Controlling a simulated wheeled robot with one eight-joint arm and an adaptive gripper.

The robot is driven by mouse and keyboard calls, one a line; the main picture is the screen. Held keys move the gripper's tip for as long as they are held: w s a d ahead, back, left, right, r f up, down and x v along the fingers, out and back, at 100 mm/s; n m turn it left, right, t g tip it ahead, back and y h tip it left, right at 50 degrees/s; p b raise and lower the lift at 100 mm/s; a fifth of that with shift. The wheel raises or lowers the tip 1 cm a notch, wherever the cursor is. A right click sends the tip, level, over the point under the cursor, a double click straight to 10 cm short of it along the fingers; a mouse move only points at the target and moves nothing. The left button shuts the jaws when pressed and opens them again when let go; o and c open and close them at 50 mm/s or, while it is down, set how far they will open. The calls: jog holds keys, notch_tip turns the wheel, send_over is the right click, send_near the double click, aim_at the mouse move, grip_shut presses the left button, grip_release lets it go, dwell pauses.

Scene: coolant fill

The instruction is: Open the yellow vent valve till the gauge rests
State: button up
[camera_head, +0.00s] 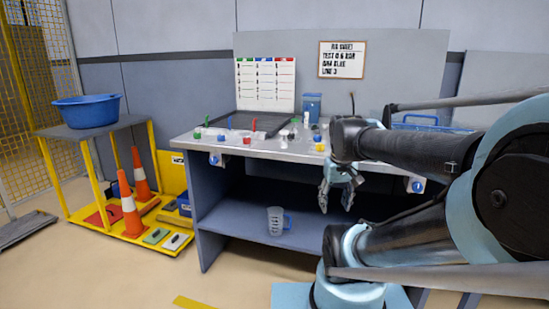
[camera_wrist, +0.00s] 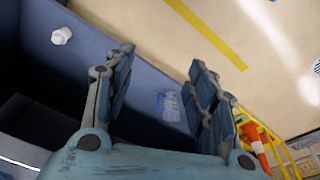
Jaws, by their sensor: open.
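My gripper (camera_head: 336,202) hangs in front of the bench, below its top edge, with the fingers pointing down. In the wrist view its two fingers (camera_wrist: 161,62) are spread apart with nothing between the tips. A small yellow part (camera_head: 320,147) sits at the front right of the bench top, left of my arm. It may be the yellow vent valve, but it is too small to be sure. My gripper is below it and apart from it. I cannot make out a gauge; my arm hides part of the bench's right side.
The bench top (camera_head: 182,139) carries a black tray and small coloured parts. A clear jug (camera_head: 277,221) stands on the lower shelf (camera_head: 236,220). A blue basin (camera_head: 87,110) tops a yellow-framed cart at left, with orange cones (camera_head: 131,219) below. The floor before the bench is open.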

jog(key=s+f+m, duration=0.1)
jog(key=s+f, duration=0.3)
jog(key=f, duration=0.2)
jog(key=shift+s+d+f, duration=0.1)
jog(key=shift+w+f, duration=0.2)
jog(key=shift+w, duration=0.25)
